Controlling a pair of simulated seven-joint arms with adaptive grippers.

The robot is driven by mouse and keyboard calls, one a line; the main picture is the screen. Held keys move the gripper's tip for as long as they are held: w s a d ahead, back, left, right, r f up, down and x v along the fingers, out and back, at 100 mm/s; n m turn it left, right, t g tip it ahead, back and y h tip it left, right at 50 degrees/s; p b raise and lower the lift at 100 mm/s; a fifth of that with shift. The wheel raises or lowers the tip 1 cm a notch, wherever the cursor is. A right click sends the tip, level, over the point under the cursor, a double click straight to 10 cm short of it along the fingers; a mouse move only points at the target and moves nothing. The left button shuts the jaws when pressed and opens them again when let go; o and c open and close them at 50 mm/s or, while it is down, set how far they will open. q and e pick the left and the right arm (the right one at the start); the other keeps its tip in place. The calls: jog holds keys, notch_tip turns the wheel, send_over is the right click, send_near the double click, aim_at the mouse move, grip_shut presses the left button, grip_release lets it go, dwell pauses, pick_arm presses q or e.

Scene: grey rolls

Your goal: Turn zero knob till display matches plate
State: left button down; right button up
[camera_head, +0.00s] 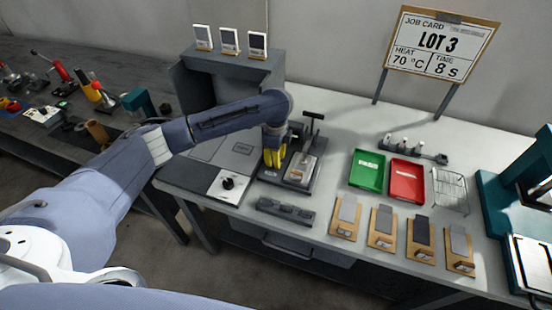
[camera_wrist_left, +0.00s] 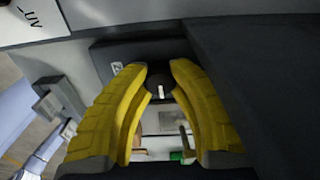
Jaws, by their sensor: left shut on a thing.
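The zero knob (camera_wrist_left: 160,80) is black and round with a white pointer line, seen in the left wrist view beside a partly hidden label starting with Z. The yellow fingers of my left gripper (camera_wrist_left: 160,72) are shut on it, one on each side. In the head view my left gripper (camera_head: 274,157) points down at the left side of a dark instrument (camera_head: 292,172), and the knob is hidden there. A light grey block (camera_head: 301,168) sits on that instrument. I cannot make out a display reading or any value on a plate. My right gripper is not in view.
A black knob on a white panel (camera_head: 228,184) is left of the instrument. A green tray (camera_head: 367,170) and a red tray (camera_head: 406,180) lie to the right. Several tagged boards (camera_head: 383,228) line the front edge. A job card (camera_head: 441,45) stands behind.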

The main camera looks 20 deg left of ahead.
pick_arm(q)
jog(key=shift+m, duration=0.4)
jog(key=c, duration=1)
grip_release()
notch_tip(320, 180, up, 12)
jog(key=shift+r, duration=0.1)
